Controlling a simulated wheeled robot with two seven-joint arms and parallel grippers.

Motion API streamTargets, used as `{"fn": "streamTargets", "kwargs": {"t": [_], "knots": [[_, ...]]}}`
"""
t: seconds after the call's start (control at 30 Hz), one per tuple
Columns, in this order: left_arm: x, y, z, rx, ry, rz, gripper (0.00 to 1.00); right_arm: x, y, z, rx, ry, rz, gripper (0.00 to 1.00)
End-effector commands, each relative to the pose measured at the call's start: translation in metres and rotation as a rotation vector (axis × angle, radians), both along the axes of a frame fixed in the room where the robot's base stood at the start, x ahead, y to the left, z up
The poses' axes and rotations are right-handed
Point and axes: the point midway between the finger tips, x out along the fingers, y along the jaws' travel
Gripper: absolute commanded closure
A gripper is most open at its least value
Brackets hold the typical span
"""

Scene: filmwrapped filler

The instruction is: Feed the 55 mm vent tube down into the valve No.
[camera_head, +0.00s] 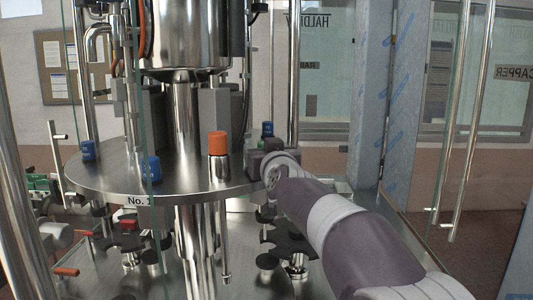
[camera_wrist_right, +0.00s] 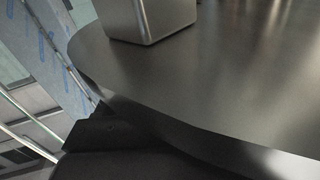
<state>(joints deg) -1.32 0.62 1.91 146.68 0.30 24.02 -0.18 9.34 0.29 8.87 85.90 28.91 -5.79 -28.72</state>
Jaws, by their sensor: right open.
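The round steel plate (camera_head: 110,184) carries a label (camera_head: 138,200) that reads "No. 1" on its front rim. An orange-capped steel fitting (camera_head: 218,146) stands upright on it, and a thin steel tube (camera_head: 225,245) hangs below the plate under that fitting. I cannot tell whether this is the 55 mm vent tube or a valve. My right gripper (camera_head: 264,160) is at the plate's right edge, right of the orange cap and apart from it. It is open, and its fingertips are unclear. In the wrist view, the gripper's dark body (camera_wrist_right: 125,150) lies beside the plate's rim (camera_wrist_right: 190,138).
Blue-capped fittings (camera_head: 151,168) stand around the plate. A steel column (camera_head: 187,125) rises at its middle, with a grey block (camera_head: 213,112) beside it. The wrist view shows a metal block (camera_wrist_right: 150,18) on the plate. Dark star-shaped parts (camera_head: 288,240) sit below. Glass panels and vertical bars surround the machine.

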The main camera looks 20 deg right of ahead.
Motion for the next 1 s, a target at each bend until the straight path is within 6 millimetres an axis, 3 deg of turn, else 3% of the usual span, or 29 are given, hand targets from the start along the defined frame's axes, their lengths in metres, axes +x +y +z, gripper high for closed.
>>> {"fn": "streamTargets", "kwargs": {"t": [0.17,0.5,0.6,0.93,1.0], "knots": [[0.0,0.0,-0.003,0.0,0.0,0.0,0.35,-0.018,0.004,0.0,-0.001,-0.003,0.0,0.31],[0.0,0.0,0.003,0.0,0.0,0.0,0.35,-0.098,0.021,0.003,0.0,-0.003,0.001,0.31],[0.0,0.0,0.003,0.0,0.0,0.0,0.35,-0.112,0.024,0.002,0.001,-0.002,0.0,0.31],[0.0,0.0,0.004,0.0,0.0,0.0,0.35,-0.124,0.027,0.0,0.013,-0.002,0.001,0.31],[0.0,0.0,0.004,0.0,0.0,0.0,0.35,-0.123,0.032,-0.012,0.07,0.033,0.028,0.31]]}}
